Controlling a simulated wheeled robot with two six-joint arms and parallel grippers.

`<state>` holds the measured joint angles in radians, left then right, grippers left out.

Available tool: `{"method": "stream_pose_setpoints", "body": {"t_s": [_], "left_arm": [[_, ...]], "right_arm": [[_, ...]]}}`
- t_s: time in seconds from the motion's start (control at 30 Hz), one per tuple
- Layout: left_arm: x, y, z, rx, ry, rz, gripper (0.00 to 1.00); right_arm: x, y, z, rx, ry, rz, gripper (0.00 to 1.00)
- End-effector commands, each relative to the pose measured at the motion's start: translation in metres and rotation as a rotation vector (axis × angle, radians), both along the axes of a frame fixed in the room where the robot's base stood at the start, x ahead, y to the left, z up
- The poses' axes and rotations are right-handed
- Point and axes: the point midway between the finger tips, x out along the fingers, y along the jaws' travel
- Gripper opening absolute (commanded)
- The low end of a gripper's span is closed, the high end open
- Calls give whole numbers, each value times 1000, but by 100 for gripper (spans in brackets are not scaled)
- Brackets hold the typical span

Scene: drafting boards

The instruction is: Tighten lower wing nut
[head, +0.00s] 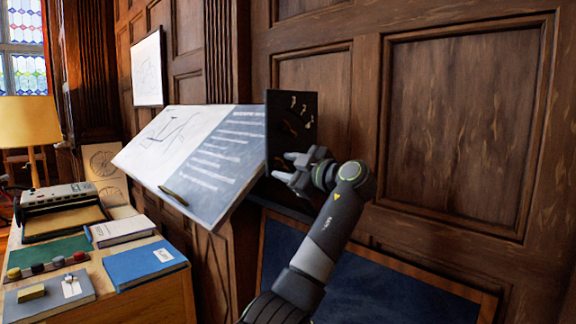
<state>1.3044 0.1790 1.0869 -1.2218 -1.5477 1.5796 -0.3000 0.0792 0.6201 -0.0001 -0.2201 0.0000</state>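The tilted drafting board (228,150) carries a white drawing and a blue sheet with pale lines. A dark upright panel (283,142) stands at its right end, with several small brass-coloured pieces (303,108) on its upper part. I cannot tell whether any of these is a wing nut, and I cannot make out the lower wing nut. My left gripper (281,166) is in front of the panel's lower part, fingers pointing left and spread apart, with nothing seen between them. It hides part of the panel; contact cannot be told. My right gripper is not in view.
A dark blue framed board (385,290) is low behind my arm. Panelled wall (465,120) closes the right side.

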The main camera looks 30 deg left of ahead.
Motion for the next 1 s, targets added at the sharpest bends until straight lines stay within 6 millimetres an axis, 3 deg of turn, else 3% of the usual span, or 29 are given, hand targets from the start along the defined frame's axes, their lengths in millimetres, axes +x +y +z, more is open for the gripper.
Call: {"method": "stream_pose_setpoints", "body": {"t_s": [0.13,0.43,0.77,1.0], "left_arm": [[0,0,0,0,1,0,38],[0,0,0,0,1,0,0],[0,0,-1,13,38,1,0],[0,0,-2,58,168,1,0]], "right_arm": [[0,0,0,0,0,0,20],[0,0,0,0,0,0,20],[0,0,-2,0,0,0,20],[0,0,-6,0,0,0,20]]}}
